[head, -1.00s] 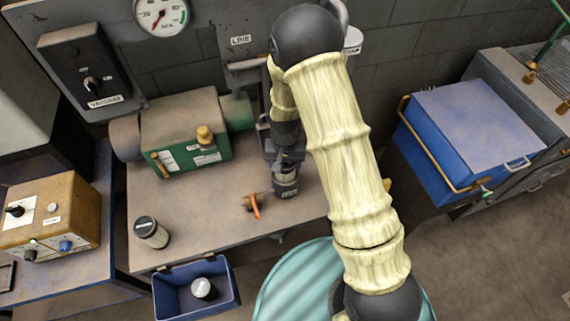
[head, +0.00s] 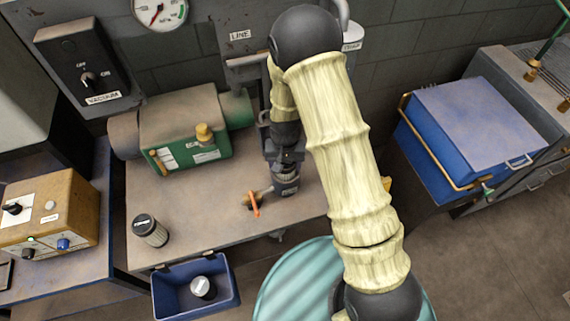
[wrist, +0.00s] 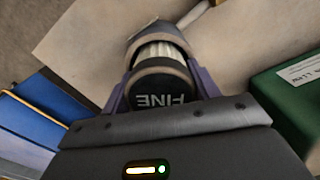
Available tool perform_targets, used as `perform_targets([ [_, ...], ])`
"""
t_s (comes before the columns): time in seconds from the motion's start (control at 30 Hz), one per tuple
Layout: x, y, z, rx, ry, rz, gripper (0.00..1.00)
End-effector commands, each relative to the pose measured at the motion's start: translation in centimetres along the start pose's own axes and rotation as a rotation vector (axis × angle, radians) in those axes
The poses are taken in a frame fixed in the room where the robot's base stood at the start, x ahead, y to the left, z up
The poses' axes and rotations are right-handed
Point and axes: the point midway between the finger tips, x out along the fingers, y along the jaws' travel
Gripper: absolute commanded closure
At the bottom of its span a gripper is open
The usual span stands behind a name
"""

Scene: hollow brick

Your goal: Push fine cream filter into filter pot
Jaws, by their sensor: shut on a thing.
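The fine cream filter (wrist: 160,50) has pale pleats and a black cap reading FINE, upside down in the wrist view. My gripper (wrist: 160,88) is shut on it, with a purple finger on each side of the cap. The far end of the filter is inside the mouth of the grey filter pot (wrist: 147,36), and a band of pleats shows outside the rim. In the head view my gripper (head: 286,158) points down over the filter pot (head: 286,188), which stands on the bench beside an orange lever. How deep the filter sits is hidden.
Another black-capped filter (head: 150,230) stands at the bench's front left. A blue bin (head: 168,303) below the bench edge holds a pale-topped piece (head: 203,288). A green pump (head: 185,140) stands left of my gripper. The bench between is clear.

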Motion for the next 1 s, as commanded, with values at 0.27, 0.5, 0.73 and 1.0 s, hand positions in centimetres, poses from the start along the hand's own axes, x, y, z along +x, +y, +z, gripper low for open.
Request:
perform_targets([
  [0.27, 0.3, 0.0, 0.0, 0.000, 0.000, 0.000, 0.30],
  [0.5, 0.4, 0.1, 0.0, 0.001, -0.001, 0.001, 0.14],
  [0.73, 0.4, 0.1, 0.1, 0.001, -0.002, 0.002, 0.14],
  [1.0, -1.8, 0.0, -0.1, 0.000, 0.002, 0.000, 0.14],
])
